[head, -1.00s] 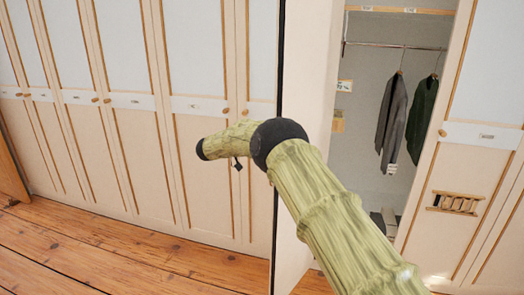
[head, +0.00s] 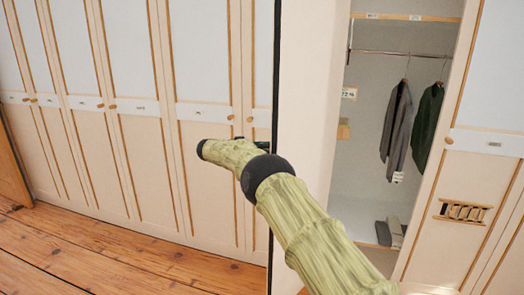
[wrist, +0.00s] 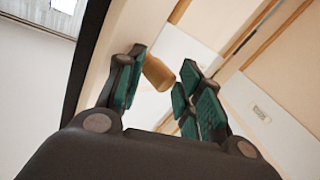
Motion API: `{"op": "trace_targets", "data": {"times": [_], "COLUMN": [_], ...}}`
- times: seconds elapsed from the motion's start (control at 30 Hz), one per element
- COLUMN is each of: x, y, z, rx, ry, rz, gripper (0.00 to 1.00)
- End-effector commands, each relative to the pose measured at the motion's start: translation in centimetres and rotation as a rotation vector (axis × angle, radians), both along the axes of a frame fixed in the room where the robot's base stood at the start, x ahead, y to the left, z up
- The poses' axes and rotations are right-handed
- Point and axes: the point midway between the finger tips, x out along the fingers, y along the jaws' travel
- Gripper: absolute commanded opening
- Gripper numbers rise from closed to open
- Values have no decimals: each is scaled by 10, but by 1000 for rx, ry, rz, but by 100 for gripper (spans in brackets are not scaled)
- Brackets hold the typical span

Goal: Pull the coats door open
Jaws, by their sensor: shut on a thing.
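The coats door (head: 308,110) stands ajar, swung out from the wardrobe, with its dark edge towards me and its cream inner face showing. Behind it the compartment holds a grey coat (head: 397,125) and a dark green coat (head: 427,118) on a rail. In the wrist view, my gripper (wrist: 163,62) is shut on the round wooden knob (wrist: 158,74) of the door, with teal finger pads on either side. In the head view, my gripper (head: 252,144) is just left of the door's edge, mostly hidden behind my arm. The knob is hidden there.
Closed wardrobe doors (head: 130,150) with wooden knobs run along the left. Another closed panel (head: 465,180) with a small wooden rack stands right of the opening. Grey items (head: 390,232) lie at the compartment's bottom. The plank floor (head: 120,255) at lower left is clear.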

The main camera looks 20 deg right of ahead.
Motion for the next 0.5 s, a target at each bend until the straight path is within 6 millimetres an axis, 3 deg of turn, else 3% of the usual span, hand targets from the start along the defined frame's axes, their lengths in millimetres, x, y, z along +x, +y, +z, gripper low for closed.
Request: {"op": "trace_targets", "data": {"times": [0.03,0.23,0.27,0.3,0.37,0.5], "x": [3,2,2,2,2,3], "y": [-17,-18,-18,-18,-17,-12], "z": [15,14,14,15,15,15], "rx": [-10,-10,-10,-10,-10,-11], "ry": [-19,-19,-19,-19,-18,-17], "rz": [-5,-6,-6,-6,-6,-2], "gripper": [0,0,40,45,45,62]}}
